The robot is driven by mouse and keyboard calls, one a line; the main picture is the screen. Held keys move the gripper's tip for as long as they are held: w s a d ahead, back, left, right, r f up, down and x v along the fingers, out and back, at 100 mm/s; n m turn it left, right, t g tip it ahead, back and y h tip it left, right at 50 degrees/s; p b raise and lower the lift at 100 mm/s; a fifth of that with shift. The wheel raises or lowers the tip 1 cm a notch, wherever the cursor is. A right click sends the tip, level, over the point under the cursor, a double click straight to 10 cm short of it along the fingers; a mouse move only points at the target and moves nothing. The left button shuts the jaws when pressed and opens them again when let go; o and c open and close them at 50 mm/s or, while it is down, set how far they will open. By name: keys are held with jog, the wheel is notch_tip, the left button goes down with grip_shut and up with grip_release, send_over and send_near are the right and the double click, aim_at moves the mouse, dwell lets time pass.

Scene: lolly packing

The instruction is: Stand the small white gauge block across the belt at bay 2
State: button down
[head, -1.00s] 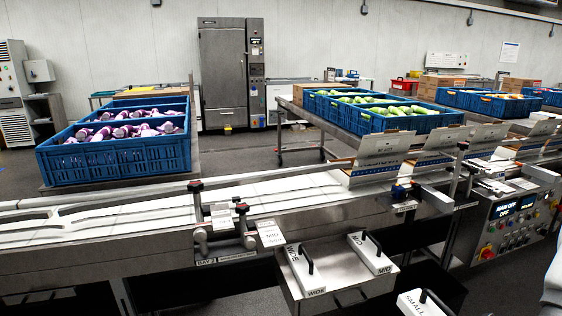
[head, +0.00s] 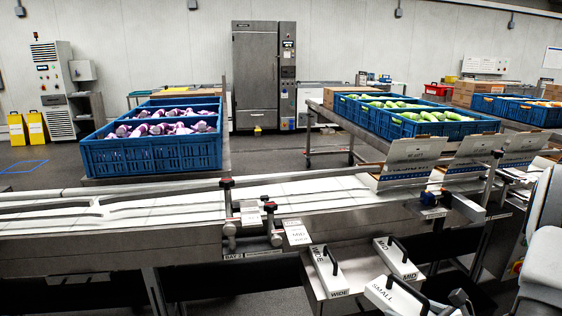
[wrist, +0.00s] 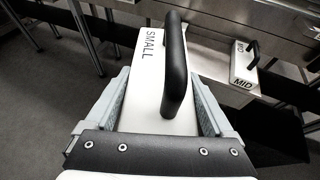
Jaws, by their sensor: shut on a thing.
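The small white gauge block (head: 378,294) marked SMALL, with a black bar handle, is at the bottom right of the head view. In the wrist view the block (wrist: 143,75) lies between the two grey fingers of my gripper (wrist: 160,105), which is shut on it. The white belt (head: 150,216) runs across the head view, with the block in front of it and apart from it. Bay 2 is marked by a label (head: 234,257) on the belt's front side, below clamps with dark red knobs.
The WIDE block (head: 328,272) and MID block (head: 396,260) sit on a metal shelf in front of the belt. A guide rail runs along the belt. Open cartons (head: 412,160) stand at right. Blue crates (head: 150,156) of purple and green goods stand behind.

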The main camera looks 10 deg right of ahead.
jog(key=w+a+r+n+g+y, duration=0.2)
jog(key=w+a+n+y, duration=0.1)
jog(key=a, duration=0.7)
jog(key=w+a+r+n+g+y, duration=0.2)
jog(key=w+a+r+n, duration=0.1)
jog(key=a, duration=0.8)
notch_tip(320, 180, up, 9)
jog(key=m+t+h+p, duration=0.3)
jog(key=m+h+p, duration=0.1)
jog(key=p, duration=1.1)
jog(key=shift+f+m, duration=0.2)
jog(key=shift+m, duration=0.3)
jog(key=shift+d+t, duration=0.15)
jog(key=shift+t, duration=0.15)
